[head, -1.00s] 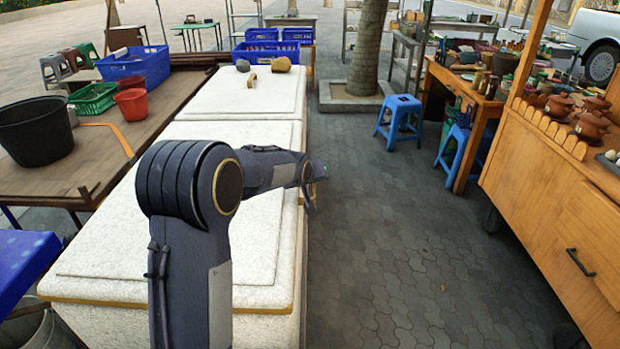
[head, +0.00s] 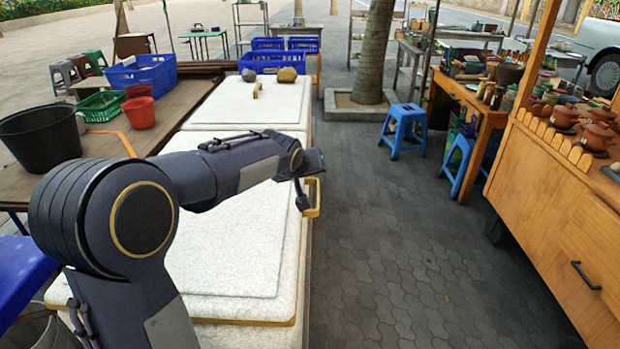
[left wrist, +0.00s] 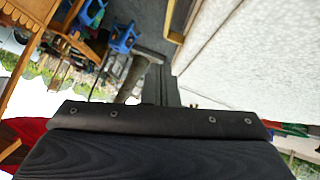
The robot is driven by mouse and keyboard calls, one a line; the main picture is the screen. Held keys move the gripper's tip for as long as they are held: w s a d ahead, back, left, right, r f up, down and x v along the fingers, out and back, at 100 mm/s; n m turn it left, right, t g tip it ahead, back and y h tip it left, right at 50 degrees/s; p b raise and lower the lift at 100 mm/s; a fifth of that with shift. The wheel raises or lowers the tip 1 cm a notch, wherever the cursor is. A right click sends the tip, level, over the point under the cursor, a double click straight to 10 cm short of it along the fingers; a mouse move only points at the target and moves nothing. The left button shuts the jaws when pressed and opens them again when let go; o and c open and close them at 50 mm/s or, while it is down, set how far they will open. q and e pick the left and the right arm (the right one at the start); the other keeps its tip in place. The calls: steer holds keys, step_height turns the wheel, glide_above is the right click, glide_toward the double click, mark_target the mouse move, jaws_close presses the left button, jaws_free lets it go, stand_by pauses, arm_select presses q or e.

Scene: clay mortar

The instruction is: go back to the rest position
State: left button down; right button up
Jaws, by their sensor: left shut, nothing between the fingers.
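My left arm (head: 220,172) reaches from the lower left over the white chest (head: 230,240), with its far end just past the chest's right edge. In the left wrist view the fingers of my left gripper (left wrist: 160,88) are together with nothing between them. In the head view the fingertips cannot be made out clearly. My right gripper is in neither current view.
A yellow handle (head: 313,198) sticks out at the chest's right edge, close below the arm's end. Two stones lie on the far white lid (head: 225,103). Paved ground (head: 400,250) is open between the chest and the wooden cart (head: 550,210). Blue stools (head: 403,128) stand beyond.

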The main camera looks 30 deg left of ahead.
arm_select(q)
steer(key=shift+s+r, duration=0.35)
steer(key=shift+s, duration=0.05)
